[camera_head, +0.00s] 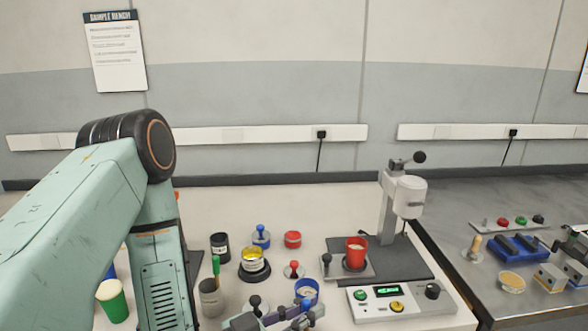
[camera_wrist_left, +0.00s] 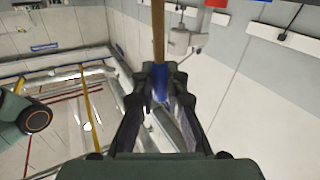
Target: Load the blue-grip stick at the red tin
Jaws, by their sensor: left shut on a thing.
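My left gripper (camera_head: 292,314) is at the bottom middle of the head view, partly cut off by the frame edge. In the left wrist view its jaws (camera_wrist_left: 160,76) are shut on the blue grip (camera_wrist_left: 160,85) of a stick, whose brown shaft (camera_wrist_left: 158,30) points away and leaves the top edge. A low red tin (camera_head: 293,239) stands at the back of the white bench, beyond the gripper and apart from it. A taller red cup (camera_head: 356,247) with pale contents stands on the press at right. The stick's tip is hidden.
A yellow-banded tin (camera_head: 254,262), a black tin (camera_head: 220,246), a blue-topped bottle (camera_head: 261,236) and a blue-rimmed pot (camera_head: 307,290) crowd around the gripper. A control box (camera_head: 403,302) stands at right. A green-and-black part (camera_head: 575,242), perhaps mine, shows at the right edge.

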